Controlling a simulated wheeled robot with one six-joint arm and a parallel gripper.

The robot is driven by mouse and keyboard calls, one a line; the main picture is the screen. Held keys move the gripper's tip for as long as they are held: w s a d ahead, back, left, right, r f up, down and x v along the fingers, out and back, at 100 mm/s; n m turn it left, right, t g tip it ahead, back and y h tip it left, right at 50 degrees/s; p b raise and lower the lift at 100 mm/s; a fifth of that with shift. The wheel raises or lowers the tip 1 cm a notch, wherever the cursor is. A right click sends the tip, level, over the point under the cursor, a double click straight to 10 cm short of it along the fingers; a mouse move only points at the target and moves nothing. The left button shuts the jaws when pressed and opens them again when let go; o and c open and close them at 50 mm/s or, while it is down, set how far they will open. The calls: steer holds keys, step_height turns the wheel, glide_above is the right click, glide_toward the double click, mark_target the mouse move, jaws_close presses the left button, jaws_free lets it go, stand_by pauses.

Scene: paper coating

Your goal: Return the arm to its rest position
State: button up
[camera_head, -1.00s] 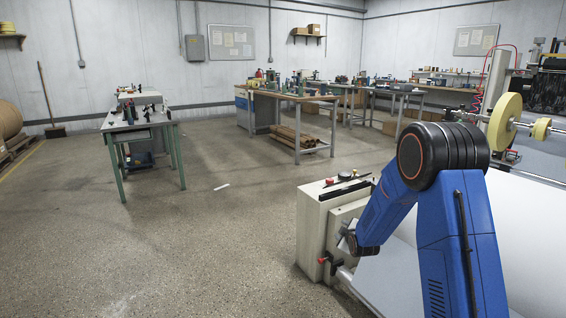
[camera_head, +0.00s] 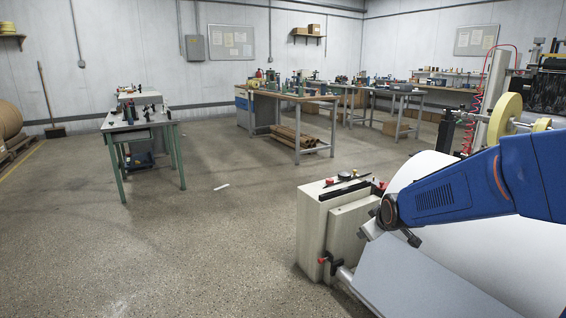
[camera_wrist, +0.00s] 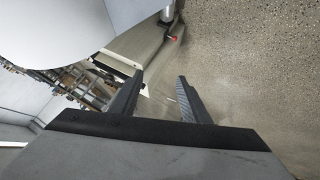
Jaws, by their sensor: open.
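My blue arm comes in from the right edge of the head view and reaches left over the large white paper roll (camera_head: 415,172). Its dark wrist end is beside the pale machine housing (camera_head: 325,222). In the wrist view, my gripper (camera_wrist: 160,80) shows two dark ribbed fingers set apart, with nothing between them. The white roll (camera_wrist: 55,25) lies to the upper left there, and speckled floor (camera_wrist: 255,75) fills the right. The fingertips are hard to make out in the head view.
A yellow spool (camera_head: 504,117) stands behind the arm. A green-legged table (camera_head: 140,122) is at the left, and workbenches (camera_head: 290,96) stand farther back. The floor left of the machine is mostly clear.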

steer(key=s+r+m+g, duration=0.1)
steer(key=s+m+g, duration=0.1)
steer(key=s, duration=1.6)
steer(key=s+d+r+m+g, duration=0.1)
steer(key=s+m, duration=0.3)
steer(key=s, duration=1.5)
steer(key=shift+d+r+m+g, duration=0.15)
steer(key=shift+r+m+g, duration=0.2)
steer(key=shift+g, duration=0.35)
